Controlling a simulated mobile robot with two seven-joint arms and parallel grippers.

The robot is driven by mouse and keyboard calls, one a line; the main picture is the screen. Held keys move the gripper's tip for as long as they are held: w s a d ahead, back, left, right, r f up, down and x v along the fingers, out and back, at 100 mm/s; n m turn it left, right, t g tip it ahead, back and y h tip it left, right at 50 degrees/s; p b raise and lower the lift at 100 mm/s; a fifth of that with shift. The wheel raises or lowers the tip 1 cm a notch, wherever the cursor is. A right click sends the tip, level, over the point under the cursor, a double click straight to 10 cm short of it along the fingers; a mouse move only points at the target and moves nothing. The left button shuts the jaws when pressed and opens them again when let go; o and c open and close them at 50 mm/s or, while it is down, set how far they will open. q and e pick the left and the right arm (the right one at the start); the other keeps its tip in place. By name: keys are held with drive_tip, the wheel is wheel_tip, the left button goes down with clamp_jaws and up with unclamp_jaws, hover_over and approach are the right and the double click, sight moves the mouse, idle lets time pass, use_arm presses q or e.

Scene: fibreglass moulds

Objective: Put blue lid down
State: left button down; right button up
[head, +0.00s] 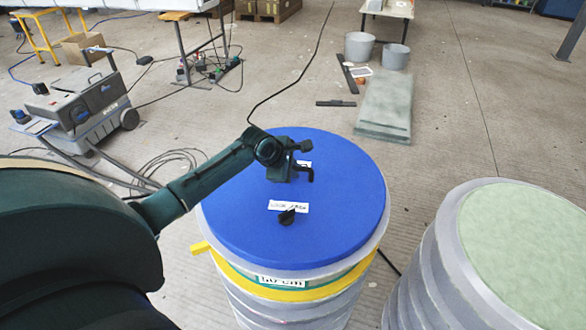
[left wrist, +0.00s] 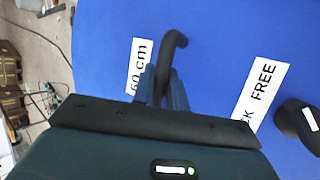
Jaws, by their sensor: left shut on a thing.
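The round blue lid (head: 250,215) is over the top of a grey ribbed drum (head: 290,305) with a yellow band. It looks level; I cannot tell whether it rests fully on the rim or hovers slightly. My left gripper (head: 300,174) is over the lid's far half, shut on its black bent handle (head: 309,176). In the left wrist view the handle (left wrist: 172,45) rises between the fingers (left wrist: 160,88), and the blue lid (left wrist: 225,40) fills most of the picture. A black knob (head: 287,216) and white labels are on the lid. My right gripper is not in view.
A second ribbed drum with a pale green top (head: 530,235) stands close at the right. A grey machine on wheels (head: 80,105) and cables are at the left. Grey buckets (head: 360,46) and a pale slab (head: 385,105) lie beyond on the floor.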

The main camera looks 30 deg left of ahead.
use_arm(q)
drive_tip(key=c, duration=1.9)
unclamp_jaws()
drive_tip(key=o, duration=0.5)
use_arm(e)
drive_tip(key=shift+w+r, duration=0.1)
use_arm(q)
drive_tip(key=shift+r, duration=0.1)
drive_tip(key=p+v, duration=0.1)
drive_tip(key=v, duration=1.1)
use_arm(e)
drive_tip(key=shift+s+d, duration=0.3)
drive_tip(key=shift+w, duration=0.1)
